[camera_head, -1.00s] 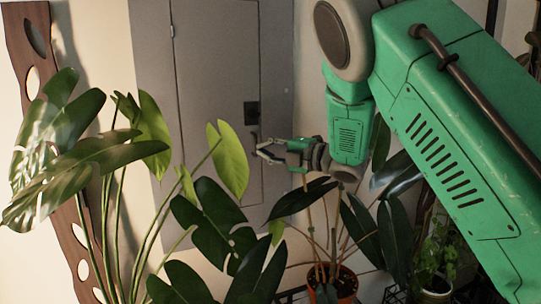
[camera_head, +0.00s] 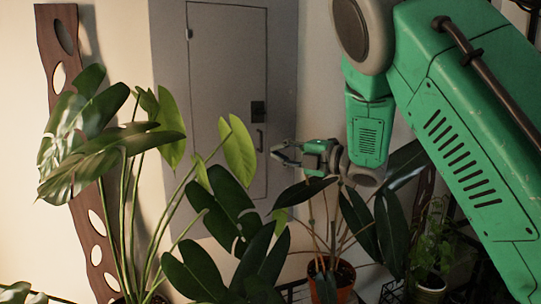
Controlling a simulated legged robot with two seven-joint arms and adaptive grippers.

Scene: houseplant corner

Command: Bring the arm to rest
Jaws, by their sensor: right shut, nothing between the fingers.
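My right arm, in green panels, comes in from the upper right of the head view and bends down. Its gripper (camera_head: 283,154) points left, in front of the grey cabinet door (camera_head: 228,75) and above the dark-leaved plant (camera_head: 316,190). The gripper is small in the picture; it is shut with nothing held. The large green-leaved plant (camera_head: 112,135) stands to its left, apart from it. My left gripper is not in view.
A terracotta pot (camera_head: 331,284) holds the dark-leaved plant below the gripper. A smaller potted plant (camera_head: 432,255) stands at lower right. A wooden panel with holes (camera_head: 55,120) leans on the left wall. Open space lies between the gripper and the large plant.

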